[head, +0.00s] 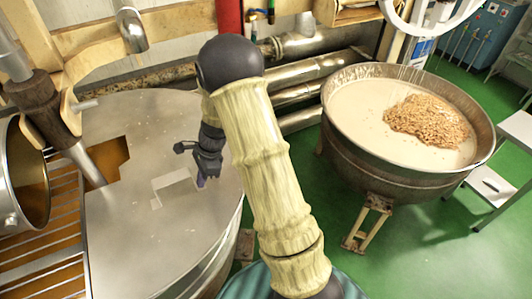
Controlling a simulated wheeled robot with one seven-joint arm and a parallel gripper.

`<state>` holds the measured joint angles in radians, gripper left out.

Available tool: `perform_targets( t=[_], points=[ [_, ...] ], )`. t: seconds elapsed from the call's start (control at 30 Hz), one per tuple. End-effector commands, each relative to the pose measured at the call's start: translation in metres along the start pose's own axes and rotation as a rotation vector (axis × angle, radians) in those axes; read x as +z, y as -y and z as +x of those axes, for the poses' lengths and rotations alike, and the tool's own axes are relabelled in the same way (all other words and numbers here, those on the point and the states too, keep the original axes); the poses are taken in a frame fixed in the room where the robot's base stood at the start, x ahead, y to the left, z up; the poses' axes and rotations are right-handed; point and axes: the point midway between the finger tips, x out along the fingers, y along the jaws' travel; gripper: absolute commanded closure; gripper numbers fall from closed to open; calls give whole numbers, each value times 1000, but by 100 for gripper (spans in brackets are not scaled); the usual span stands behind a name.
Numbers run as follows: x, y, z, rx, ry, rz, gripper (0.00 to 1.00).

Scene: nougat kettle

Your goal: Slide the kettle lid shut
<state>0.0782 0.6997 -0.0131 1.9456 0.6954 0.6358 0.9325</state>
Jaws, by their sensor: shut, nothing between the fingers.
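The kettle lid (125,235) is a flat grey metal sheet that covers most of the large round kettle on the left. At its left side an opening shows amber-brown contents (115,158) and slatted bars (45,255). A pale rectangular bracket or mark (172,186) lies on the lid; I cannot tell if it is raised. My gripper (201,183) is shut and empty, pointing down just right of this pale shape. My arm hides part of the lid's right side.
A second kettle (340,150) of cream-coloured mix with a heap of nuts (428,121) stands at right. A shaft (80,165) and metal drum (20,175) stand at the lid's left edge. Pipes (300,70) run behind. Green floor (430,255) is clear at front right.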

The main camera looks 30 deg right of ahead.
Motion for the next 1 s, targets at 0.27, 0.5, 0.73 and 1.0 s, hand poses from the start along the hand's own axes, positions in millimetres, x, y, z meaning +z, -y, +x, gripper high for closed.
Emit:
perform_targets(
  t=[0.27, 0.5, 0.73, 1.0],
  points=[
    [35, 0, 14, -1, 0, -1, 100],
    [40, 1, 16, -1, 2, -2, 100],
    [41, 1, 16, 0, 3, -3, 100],
    [20, 1, 8, -1, 2, -1, 100]
  ],
)
